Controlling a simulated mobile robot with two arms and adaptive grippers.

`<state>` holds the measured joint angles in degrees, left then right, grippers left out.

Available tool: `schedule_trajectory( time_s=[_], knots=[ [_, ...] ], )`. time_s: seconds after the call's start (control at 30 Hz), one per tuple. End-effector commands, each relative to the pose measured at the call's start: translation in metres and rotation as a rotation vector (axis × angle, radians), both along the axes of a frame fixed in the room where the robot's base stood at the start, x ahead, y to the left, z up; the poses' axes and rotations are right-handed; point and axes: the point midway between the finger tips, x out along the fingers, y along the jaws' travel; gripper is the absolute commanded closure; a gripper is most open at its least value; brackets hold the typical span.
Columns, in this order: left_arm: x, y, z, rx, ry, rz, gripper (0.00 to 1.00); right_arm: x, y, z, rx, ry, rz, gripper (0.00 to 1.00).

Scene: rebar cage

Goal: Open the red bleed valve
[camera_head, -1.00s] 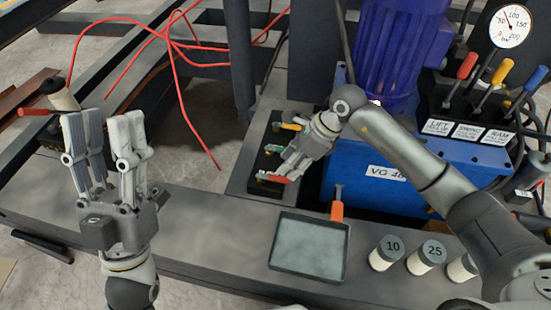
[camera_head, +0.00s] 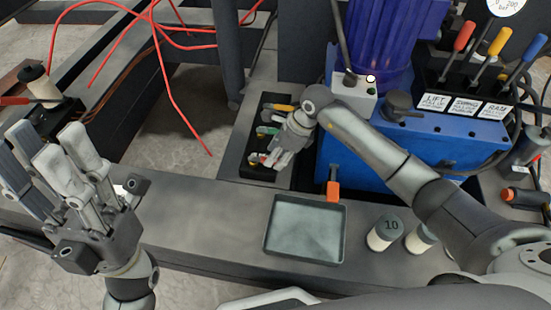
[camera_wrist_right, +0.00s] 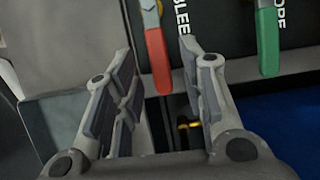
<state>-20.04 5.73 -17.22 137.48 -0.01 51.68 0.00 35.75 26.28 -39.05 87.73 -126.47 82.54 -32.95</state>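The red bleed valve lever (camera_wrist_right: 157,58) hangs in the right wrist view beneath a panel with partly cut-off "BLEE" lettering. Its lower end lies in the gap between the fingers of my right gripper (camera_wrist_right: 155,82), which are apart. I cannot tell whether either finger touches it. In the head view my right gripper (camera_head: 280,158) is at the front of the black valve block (camera_head: 258,172) and hides most of the red lever. A green lever (camera_wrist_right: 268,40) is to the right of the red one. My left gripper (camera_head: 48,150) is open and empty, fingers up, at the left.
A grey tray (camera_head: 305,230) and numbered cylinders (camera_head: 384,232) sit on the front beam. An orange-handled part (camera_head: 333,191) stands before the blue power unit (camera_head: 350,160). Red, yellow and blue levers (camera_head: 495,45) are at the upper right. Red cables (camera_head: 170,85) hang at the left.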

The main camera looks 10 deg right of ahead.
Motion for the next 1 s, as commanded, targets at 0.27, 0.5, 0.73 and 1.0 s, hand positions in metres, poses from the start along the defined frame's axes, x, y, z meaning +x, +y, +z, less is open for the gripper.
schedule_trajectory(
  time_s=[0.27,0.5,0.73,1.0],
  knots=[
    [0.0001,-0.0001,-0.0047,0.000,0.001,0.000,0.60,0.0017,0.0043,-0.0113,0.000,0.000,-0.001,0.62],
    [0.0003,-0.0003,-0.0046,0.001,0.002,0.000,0.60,0.0016,0.0044,-0.0108,0.000,0.000,0.000,0.72],
    [0.0004,-0.0003,-0.0047,0.001,0.003,0.000,0.60,0.0016,0.0045,-0.0107,0.000,0.000,0.000,1.00],
    [0.0004,-0.0002,-0.0051,0.001,0.003,0.000,0.60,0.0019,0.0043,-0.0107,0.000,0.000,0.002,1.00]
  ],
)
